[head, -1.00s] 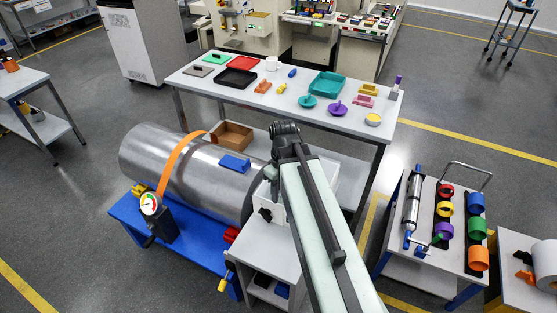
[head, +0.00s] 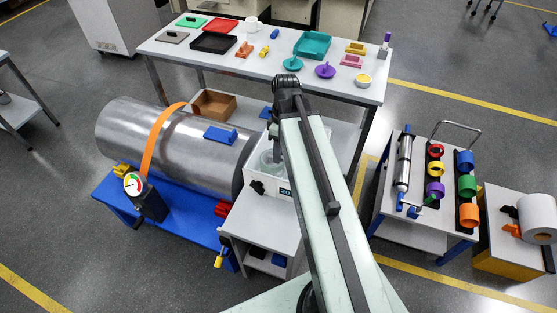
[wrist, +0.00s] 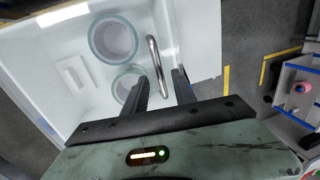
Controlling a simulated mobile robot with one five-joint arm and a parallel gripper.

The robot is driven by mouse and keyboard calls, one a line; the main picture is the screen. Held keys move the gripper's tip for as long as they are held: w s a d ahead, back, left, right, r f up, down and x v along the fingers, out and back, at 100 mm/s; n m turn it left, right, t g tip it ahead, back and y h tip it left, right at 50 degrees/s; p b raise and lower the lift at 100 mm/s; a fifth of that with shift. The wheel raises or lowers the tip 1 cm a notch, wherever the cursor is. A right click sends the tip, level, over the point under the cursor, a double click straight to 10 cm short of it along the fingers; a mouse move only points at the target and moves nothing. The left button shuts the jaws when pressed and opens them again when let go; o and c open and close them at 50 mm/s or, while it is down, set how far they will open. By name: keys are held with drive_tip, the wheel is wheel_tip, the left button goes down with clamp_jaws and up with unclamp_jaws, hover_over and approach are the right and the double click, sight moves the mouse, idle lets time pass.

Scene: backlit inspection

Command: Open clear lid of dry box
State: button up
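The dry box (head: 263,180) is a white box with a small dark display on its front, standing on a grey stand in the head view. In the wrist view its clear lid (wrist: 199,38) shows as a pale pane with two round glass shapes below it. A curved metal bar handle (wrist: 153,52) is on the lid, which looks shut. My gripper (wrist: 160,76) is open and empty, with one finger on each side of the handle's near end. I cannot tell the height gap or any contact. In the head view my arm hides part of the box.
A large metal cylinder (head: 195,150) on a blue base (head: 170,237) stands left of the box. A white table (head: 210,68) with trays and small parts is behind it. A cart (head: 400,215) with coloured rings stands to the right. Floor shows between stand and cart.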

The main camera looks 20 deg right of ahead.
drive_tip(key=shift+s+f, duration=0.1)
drive_tip(key=shift+f, duration=0.1)
clamp_jaws()
idle(1.3)
